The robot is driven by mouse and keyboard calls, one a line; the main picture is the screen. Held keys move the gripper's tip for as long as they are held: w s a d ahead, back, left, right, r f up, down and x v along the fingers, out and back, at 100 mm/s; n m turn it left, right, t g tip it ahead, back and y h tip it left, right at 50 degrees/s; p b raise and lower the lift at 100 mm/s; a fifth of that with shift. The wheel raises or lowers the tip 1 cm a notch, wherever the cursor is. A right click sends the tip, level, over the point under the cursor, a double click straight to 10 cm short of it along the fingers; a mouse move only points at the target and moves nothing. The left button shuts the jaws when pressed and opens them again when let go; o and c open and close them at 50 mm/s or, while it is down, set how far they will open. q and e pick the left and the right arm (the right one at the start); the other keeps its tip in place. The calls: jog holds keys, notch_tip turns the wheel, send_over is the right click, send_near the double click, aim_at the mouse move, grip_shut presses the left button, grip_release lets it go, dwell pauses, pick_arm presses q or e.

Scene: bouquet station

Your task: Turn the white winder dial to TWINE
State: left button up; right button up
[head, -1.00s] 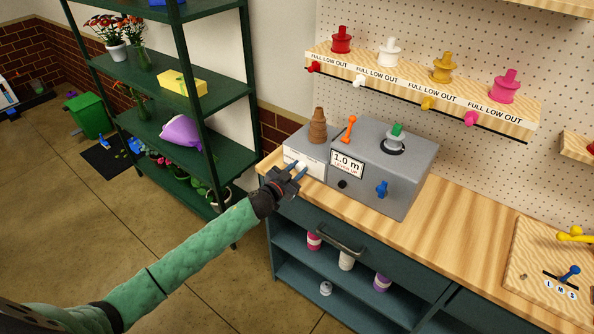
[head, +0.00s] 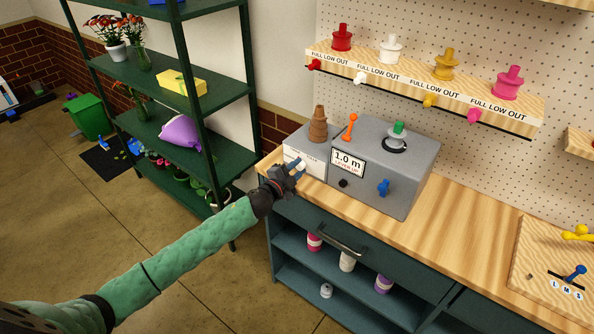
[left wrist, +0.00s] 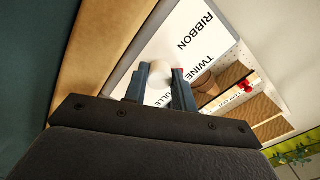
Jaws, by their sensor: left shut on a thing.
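The white winder dial (left wrist: 158,82) sits on the white label plate (left wrist: 190,35) of the grey winder (head: 395,165). My left gripper (left wrist: 160,78) is shut on the dial, one finger on each side; in the head view the gripper (head: 295,170) is at the winder's front left. The plate reads RIBBON, TWINE and a third word partly hidden by a finger. A small red mark shows at the right fingertip, on the side toward TWINE; I cannot tell for sure whether it is the dial's pointer. My right gripper is out of view.
A brown cone spool (head: 318,125), an orange lever (head: 350,127), a green-topped spindle (head: 398,130) and a blue knob (head: 383,187) are on the winder. Its display (head: 347,163) reads 1.0 m, LEVER UP. A green shelf (head: 220,95) stands left.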

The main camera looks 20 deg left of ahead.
pick_arm(q)
jog(key=shift+m, duration=1)
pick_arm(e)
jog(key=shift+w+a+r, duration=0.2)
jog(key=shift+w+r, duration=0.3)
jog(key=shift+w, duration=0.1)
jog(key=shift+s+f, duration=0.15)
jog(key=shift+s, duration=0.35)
